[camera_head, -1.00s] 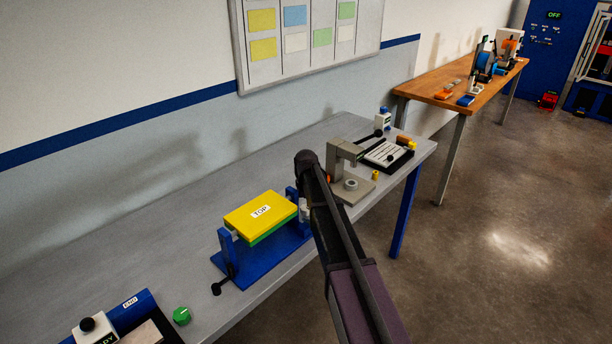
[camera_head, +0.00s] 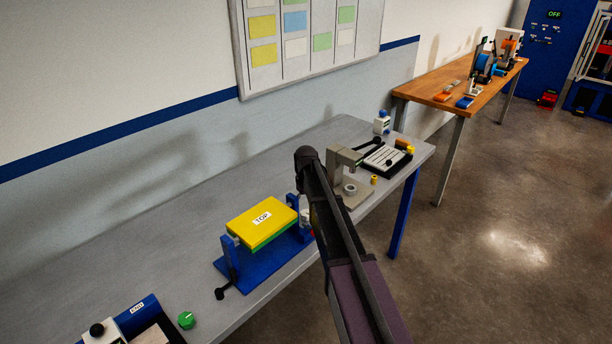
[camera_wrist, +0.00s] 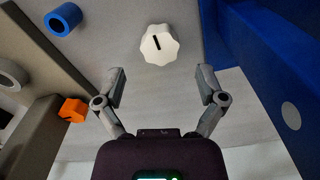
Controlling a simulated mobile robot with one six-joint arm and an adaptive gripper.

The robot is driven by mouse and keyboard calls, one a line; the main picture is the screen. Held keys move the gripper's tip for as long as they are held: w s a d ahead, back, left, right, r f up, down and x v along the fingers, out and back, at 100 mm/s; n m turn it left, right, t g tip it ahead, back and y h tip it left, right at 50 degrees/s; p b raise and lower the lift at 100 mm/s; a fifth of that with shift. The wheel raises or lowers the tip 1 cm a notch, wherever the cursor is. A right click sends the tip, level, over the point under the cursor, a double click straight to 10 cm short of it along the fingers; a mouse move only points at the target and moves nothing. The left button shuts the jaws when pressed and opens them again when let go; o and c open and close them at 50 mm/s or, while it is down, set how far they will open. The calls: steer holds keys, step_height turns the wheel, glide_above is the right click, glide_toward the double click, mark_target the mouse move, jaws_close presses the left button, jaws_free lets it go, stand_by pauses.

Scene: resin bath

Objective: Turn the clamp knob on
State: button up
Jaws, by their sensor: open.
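A white lobed knob (camera_wrist: 158,46) with a black pointer line shows in the wrist view, ahead of my gripper (camera_wrist: 160,82) and roughly centred between its fingers. The fingers are spread open and empty, apart from the knob. The line on the knob runs nearly along the picture's vertical. In the head view a white part beside the blue stand (camera_head: 262,268) is mostly hidden by my arm, and my gripper is hidden there too. The stand carries a yellow and green block (camera_head: 262,218) marked TOP.
A blue wall (camera_wrist: 275,85) is close on the right in the wrist view; an orange block (camera_wrist: 72,110) and grey ring (camera_wrist: 12,76) are left. On the grey bench (camera_head: 130,245) stand a grey press (camera_head: 345,160), a black tray (camera_head: 388,158) and a green knob (camera_head: 187,320).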

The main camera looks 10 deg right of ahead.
mark_target(306, 213)
step_height(306, 213, up, 10)
steer(key=p, duration=0.9)
steer(key=shift+f, duration=0.25)
steer(key=shift+r, duration=0.1)
